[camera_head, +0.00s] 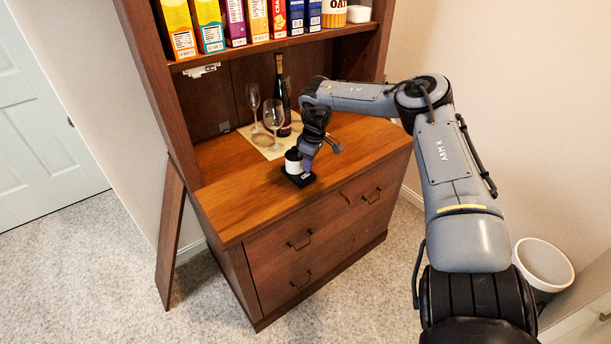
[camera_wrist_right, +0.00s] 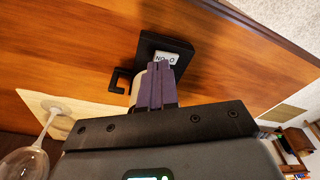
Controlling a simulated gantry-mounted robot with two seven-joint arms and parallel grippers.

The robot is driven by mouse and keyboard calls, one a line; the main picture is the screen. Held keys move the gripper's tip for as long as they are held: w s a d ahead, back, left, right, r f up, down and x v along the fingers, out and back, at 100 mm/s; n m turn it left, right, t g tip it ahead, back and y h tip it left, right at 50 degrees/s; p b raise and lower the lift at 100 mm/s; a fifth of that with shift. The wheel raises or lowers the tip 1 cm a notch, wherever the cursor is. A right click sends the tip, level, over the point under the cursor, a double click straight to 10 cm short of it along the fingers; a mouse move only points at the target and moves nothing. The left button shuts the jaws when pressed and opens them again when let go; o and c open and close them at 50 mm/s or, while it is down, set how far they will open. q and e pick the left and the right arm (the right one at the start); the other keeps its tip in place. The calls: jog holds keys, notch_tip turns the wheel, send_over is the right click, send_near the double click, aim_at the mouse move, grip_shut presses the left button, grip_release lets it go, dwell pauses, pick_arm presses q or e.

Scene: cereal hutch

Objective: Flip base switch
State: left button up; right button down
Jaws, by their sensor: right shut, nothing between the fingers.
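The base (camera_head: 299,177) is a small black plate on the wooden hutch top, with a white and black cylinder (camera_head: 293,161) standing on it. In the right wrist view the black base (camera_wrist_right: 178,52) carries a white switch (camera_wrist_right: 166,59) with on and off marks. My right gripper (camera_head: 307,167) is shut and empty, pointing down at the base beside the cylinder. Its purple fingertips (camera_wrist_right: 160,72) are right at the lower edge of the switch in the wrist view. I cannot tell if they touch it. My left gripper is not in view.
Wine glasses (camera_head: 273,118) and a dark bottle (camera_head: 281,98) stand on a pale mat (camera_head: 259,143) behind the base. Cereal boxes (camera_head: 208,24) line the shelf above. A white bin (camera_head: 543,262) stands on the floor at right. The counter's left front is clear.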

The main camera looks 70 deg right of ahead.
aim_at(308, 174)
jog(key=shift+f+b, duration=0.3)
jog(key=shift+f, duration=0.05)
dwell(0.6)
jog(key=shift+f+b, duration=0.45)
jog(key=shift+f, duration=0.05)
jog(key=shift+r, duration=0.15)
notch_tip(308, 174, up, 4)
jog(key=p, duration=0.3)
jog(key=shift+f, duration=0.2)
jog(key=shift+r+p, duration=1.3)
jog(key=shift+r, duration=0.3)
